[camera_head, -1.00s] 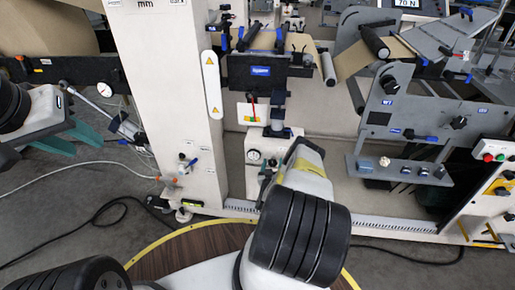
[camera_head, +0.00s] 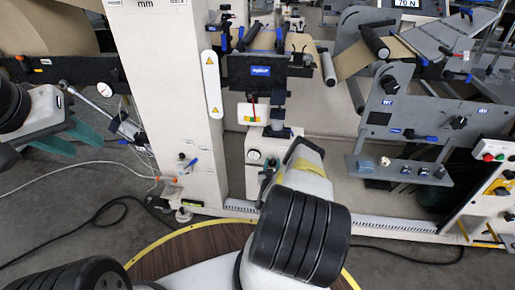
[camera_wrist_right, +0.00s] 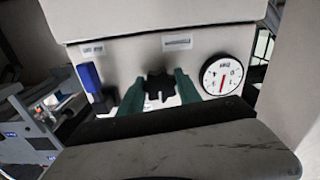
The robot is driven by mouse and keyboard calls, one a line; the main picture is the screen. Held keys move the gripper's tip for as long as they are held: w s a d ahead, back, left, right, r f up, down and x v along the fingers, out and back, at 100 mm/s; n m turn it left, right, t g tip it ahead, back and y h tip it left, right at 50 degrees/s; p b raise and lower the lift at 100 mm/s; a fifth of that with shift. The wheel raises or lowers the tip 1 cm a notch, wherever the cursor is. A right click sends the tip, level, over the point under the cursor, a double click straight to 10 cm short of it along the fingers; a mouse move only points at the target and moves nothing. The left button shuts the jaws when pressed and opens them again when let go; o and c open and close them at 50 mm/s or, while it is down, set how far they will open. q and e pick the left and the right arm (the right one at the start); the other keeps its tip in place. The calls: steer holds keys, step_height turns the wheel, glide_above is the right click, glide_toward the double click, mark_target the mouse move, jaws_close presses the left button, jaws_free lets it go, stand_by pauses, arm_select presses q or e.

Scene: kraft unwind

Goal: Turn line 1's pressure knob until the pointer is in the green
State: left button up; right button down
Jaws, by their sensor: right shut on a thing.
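In the right wrist view a black lobed knob (camera_wrist_right: 159,87) sits on a pale panel between the two teal fingers of my right gripper (camera_wrist_right: 160,80), which is shut on it. In the head view the gauge (camera_head: 254,155) is small, and my right wrist hides most of the knob. My left gripper (camera_head: 84,142) is at the far left, its teal fingers apart and empty, away from the knob.
A blue part (camera_wrist_right: 89,77) stands left of the knob. A white column (camera_head: 178,90) rises left of the gauge. A bracket with several knobs (camera_head: 400,170) is to the right. Cables (camera_head: 95,215) lie on the grey floor at the left.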

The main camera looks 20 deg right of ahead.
steer(key=m, duration=1)
steer(key=shift+m, duration=0.4)
stand_by(0.4)
steer(key=c, duration=0.8)
jaws_free()
steer(key=shift+c, duration=0.2)
steer(key=v, duration=0.7)
steer(key=shift+s+a, duration=0.2)
steer(key=shift+s, duration=0.15)
